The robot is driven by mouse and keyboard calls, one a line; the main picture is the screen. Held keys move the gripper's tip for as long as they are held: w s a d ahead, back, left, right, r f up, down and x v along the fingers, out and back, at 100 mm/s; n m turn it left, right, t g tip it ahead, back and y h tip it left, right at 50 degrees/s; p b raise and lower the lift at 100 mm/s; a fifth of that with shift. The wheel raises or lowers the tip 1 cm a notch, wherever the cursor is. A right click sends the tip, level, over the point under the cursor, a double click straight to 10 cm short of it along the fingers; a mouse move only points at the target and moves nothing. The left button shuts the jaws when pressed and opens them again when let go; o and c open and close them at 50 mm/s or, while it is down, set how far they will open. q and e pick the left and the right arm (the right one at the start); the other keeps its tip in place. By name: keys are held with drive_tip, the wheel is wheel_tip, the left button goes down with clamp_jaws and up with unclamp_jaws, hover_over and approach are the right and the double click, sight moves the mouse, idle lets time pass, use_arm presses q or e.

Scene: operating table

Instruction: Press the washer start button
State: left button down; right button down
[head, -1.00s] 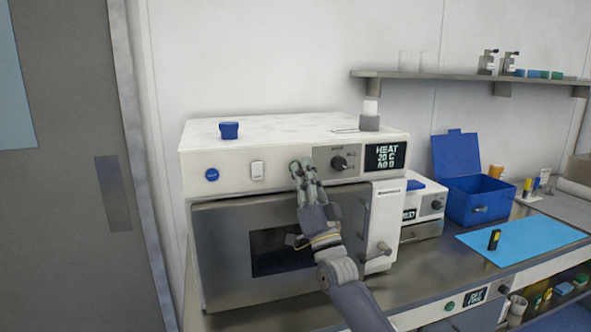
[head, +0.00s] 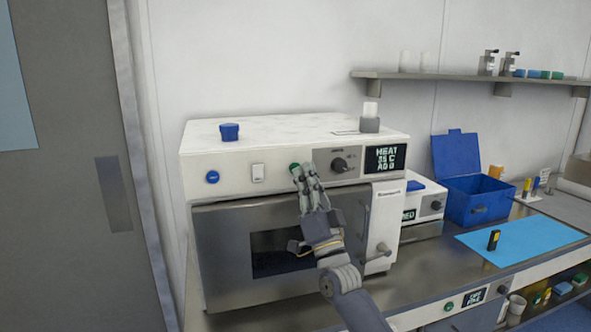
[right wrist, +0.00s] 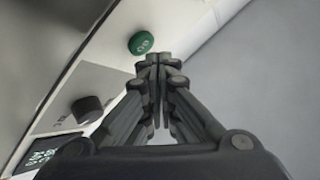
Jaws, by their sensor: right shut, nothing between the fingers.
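The washer (head: 222,172) is a white box with a steel front door, standing on the counter. Its round green button (head: 294,168) is on the white front strip, left of the black knob. In the right wrist view the green button (right wrist: 142,43) is in full sight just beyond the fingertips. My right gripper (head: 304,169) is shut and empty, its tips just right of the button and seemingly a little apart from it. The fingertips also show in the right wrist view (right wrist: 158,60). The washer's display (head: 386,158) is lit with "HEAT". My left gripper is out of view.
A black knob (head: 340,165), a white switch (head: 257,172) and a blue round button (head: 212,177) share the front strip. The door handle (head: 378,254) sticks out at right. A blue box (head: 480,199) and a blue mat (head: 520,240) lie further right.

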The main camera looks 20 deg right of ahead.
drive_tip(key=s+p, duration=0.2)
drive_tip(key=s, duration=0.3)
drive_tip(key=shift+d+p, duration=0.1)
drive_tip(key=shift+p, duration=0.25)
idle(0.3)
